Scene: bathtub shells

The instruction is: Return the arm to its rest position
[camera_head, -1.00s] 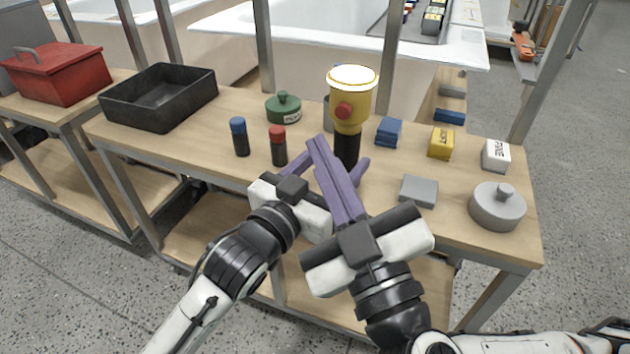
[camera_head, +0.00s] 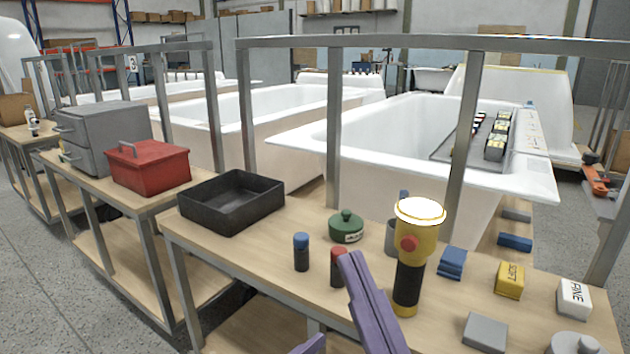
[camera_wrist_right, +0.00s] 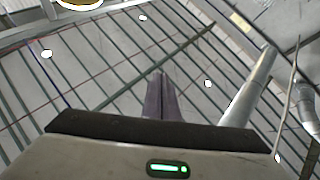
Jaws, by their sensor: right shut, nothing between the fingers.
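My right gripper (camera_head: 352,262) shows in the head view as two long purple fingers pressed together, pointing up, with nothing between them. The rest of that arm is below the picture. In the right wrist view the same fingers (camera_wrist_right: 158,80) are closed and empty, with the ceiling beams behind them. Of my left gripper (camera_head: 311,345), only a purple fingertip shows at the bottom edge, so its opening is hidden. In the head view the right fingers overlap the workbench (camera_head: 260,263), just left of the yellow and black flashlight (camera_head: 408,280); the gap is unclear.
Near my fingers are a red-capped bottle (camera_head: 338,268), a blue-capped bottle (camera_head: 301,254) and a green lidded pot (camera_head: 346,228). Blue (camera_head: 452,262), yellow (camera_head: 508,281), white (camera_head: 573,298) and grey (camera_head: 484,333) blocks lie to the right. A black tray (camera_head: 232,202) stands left; metal posts rise behind.

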